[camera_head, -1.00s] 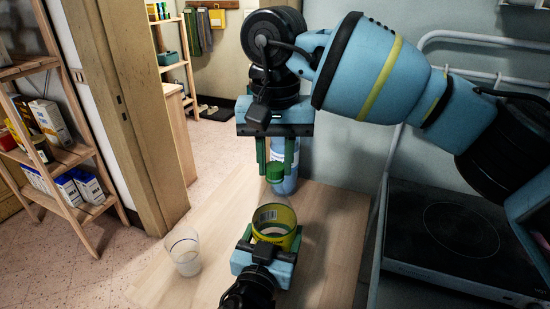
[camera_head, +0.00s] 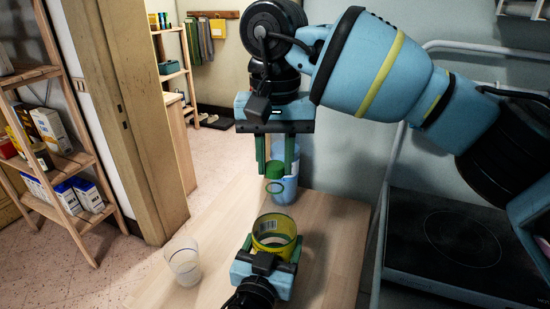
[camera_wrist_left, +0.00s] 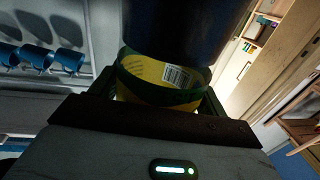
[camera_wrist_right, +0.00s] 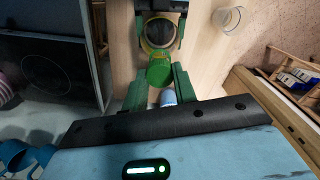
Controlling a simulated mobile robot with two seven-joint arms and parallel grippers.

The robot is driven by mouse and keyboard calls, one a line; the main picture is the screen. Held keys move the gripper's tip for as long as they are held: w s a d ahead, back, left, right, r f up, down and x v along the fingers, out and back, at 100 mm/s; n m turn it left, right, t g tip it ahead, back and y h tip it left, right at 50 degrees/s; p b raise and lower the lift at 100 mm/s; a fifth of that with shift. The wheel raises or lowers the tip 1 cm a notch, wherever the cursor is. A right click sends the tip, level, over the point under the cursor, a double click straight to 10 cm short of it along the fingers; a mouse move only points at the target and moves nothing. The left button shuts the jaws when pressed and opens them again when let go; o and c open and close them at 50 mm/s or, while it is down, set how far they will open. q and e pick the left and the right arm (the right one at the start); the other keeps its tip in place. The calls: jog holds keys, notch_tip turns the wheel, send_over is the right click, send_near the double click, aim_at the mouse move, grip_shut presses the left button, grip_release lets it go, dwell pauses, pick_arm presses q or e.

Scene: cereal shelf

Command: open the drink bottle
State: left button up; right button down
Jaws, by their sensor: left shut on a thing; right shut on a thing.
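The drink bottle is clear, with a yellow label band (camera_head: 272,238) bearing a barcode. It stands upright in front of me. My left gripper (camera_head: 271,248) is shut around it at the label; the left wrist view shows the label (camera_wrist_left: 160,88) close up. My right gripper (camera_head: 277,168) points down from above and is shut on the green cap (camera_head: 275,169). The right wrist view shows the cap (camera_wrist_right: 158,73) over the bottle.
A pale blue bottle (camera_head: 288,184) stands behind on the wooden table (camera_head: 335,225). A clear glass (camera_head: 183,262) stands at the front left. A black hob (camera_head: 460,240) is on the right. A shelf of boxes (camera_head: 75,165) is at the far left.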

aim_at(275, 166)
jog(key=shift+r, duration=2)
pick_arm(q)
jog(key=o, duration=2)
jog(key=shift+c, duration=0.2)
pick_arm(e)
jog(key=shift+s, duration=0.15)
